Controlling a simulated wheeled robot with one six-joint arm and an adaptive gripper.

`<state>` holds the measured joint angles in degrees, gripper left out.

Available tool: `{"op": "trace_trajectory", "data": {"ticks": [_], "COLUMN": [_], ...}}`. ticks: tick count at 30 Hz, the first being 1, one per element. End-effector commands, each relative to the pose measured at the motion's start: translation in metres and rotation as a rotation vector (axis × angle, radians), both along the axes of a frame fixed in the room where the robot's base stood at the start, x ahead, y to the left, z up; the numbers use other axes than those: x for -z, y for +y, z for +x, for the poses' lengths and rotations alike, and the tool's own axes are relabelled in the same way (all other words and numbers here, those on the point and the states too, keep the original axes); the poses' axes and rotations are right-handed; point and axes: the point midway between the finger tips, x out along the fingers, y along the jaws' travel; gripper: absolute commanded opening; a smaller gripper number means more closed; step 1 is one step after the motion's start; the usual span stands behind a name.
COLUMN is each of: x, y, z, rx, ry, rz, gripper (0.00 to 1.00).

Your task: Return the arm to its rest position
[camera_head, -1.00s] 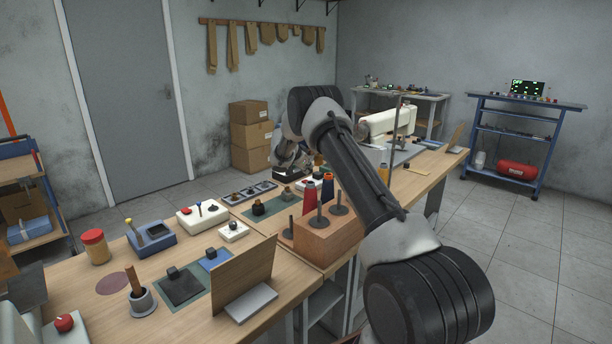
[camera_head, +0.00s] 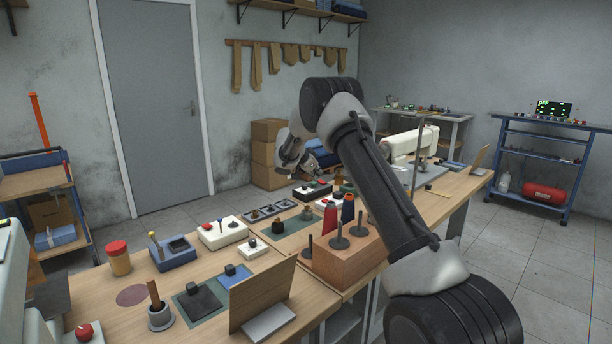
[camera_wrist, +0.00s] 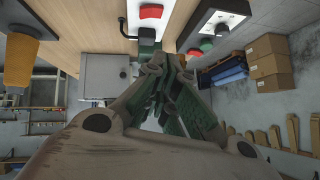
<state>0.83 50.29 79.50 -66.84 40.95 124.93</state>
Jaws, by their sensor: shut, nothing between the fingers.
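My arm (camera_head: 375,170) crosses the head view from the lower right up to a bent joint above the workbench. My gripper (camera_head: 296,158) hangs beyond that joint, over the far part of the bench, and is partly hidden. In the wrist view my gripper (camera_wrist: 172,68) has its green-padded fingers together with nothing between them. A red rocker switch (camera_wrist: 150,11) on a white plate shows past the fingertips in that view, apart from them as far as I can tell.
The wooden workbench (camera_head: 110,293) carries a wooden block (camera_head: 345,262) with spools and pegs, a red-lidded jar (camera_head: 119,260), switch boxes and an upright brown panel (camera_head: 262,293). Cardboard boxes (camera_head: 264,154) stand behind my gripper. Tiled floor (camera_head: 470,240) is open at right.

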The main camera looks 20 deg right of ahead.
Motion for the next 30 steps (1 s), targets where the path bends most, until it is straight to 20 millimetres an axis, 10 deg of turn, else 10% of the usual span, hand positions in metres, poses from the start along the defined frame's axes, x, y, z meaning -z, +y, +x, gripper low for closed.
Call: {"op": "trace_trajectory", "data": {"ticks": [6, 11, 21, 30], "x": [-0.006, -0.057, -0.189, -0.215], "y": [0.000, -0.002, 0.012, 0.049], "z": [-0.003, -0.037, -0.226, -0.421], "rx": [-0.003, -0.047, -0.322, -0.703], "ry": [0.004, 0.066, 0.335, 0.491], "rz": [-0.001, -0.008, 0.018, 0.064], "gripper": [0.00, 0.00, 0.00, 0.00]}}
